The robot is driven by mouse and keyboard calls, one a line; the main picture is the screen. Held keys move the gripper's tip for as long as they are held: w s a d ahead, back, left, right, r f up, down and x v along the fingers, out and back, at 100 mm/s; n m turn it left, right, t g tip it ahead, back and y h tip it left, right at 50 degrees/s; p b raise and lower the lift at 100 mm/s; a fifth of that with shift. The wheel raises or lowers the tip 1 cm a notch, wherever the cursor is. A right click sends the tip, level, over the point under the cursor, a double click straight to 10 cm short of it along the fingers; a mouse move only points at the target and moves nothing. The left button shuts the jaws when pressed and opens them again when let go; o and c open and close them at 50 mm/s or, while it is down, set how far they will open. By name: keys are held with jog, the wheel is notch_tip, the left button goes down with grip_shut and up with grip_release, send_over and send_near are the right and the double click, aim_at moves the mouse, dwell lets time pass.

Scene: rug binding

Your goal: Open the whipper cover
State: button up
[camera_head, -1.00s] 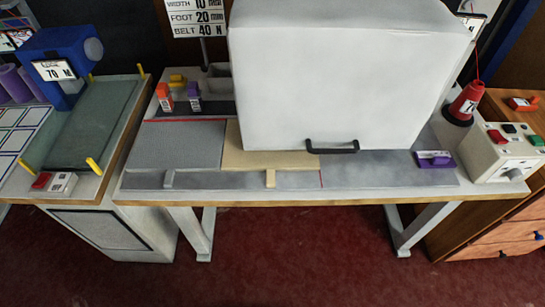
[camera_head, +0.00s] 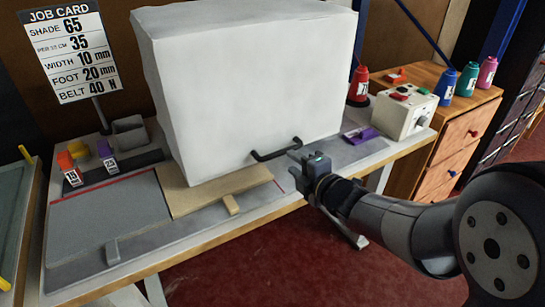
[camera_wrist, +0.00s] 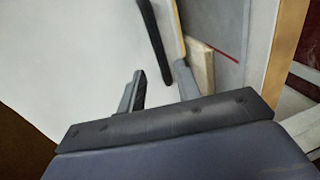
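The whipper cover (camera_head: 250,85) is a large white box standing down on the table, with a black bar handle (camera_head: 275,152) low on its front. The handle also shows in the wrist view (camera_wrist: 152,40), running down toward the gap between my fingers. My gripper (camera_head: 301,158) is at the right end of the handle in the head view. In the wrist view my gripper (camera_wrist: 160,72) is open, its two grey fingers apart with nothing clamped. I cannot tell whether the handle is between the fingers in depth.
A beige board (camera_head: 215,188) lies under the cover's front edge. A purple block (camera_head: 361,135) and a white button box (camera_head: 405,112) are to the right on the table. A job card sign (camera_head: 70,50) stands at the back left. Thread cones stand on the wooden cabinet (camera_head: 450,125).

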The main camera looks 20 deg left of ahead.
aim_at(281, 154)
jog(key=x, duration=0.7)
jog(key=shift+w+a+f, duration=0.1)
jog(key=shift+w+a, duration=0.1)
jog(key=shift+w, duration=0.1)
grip_shut()
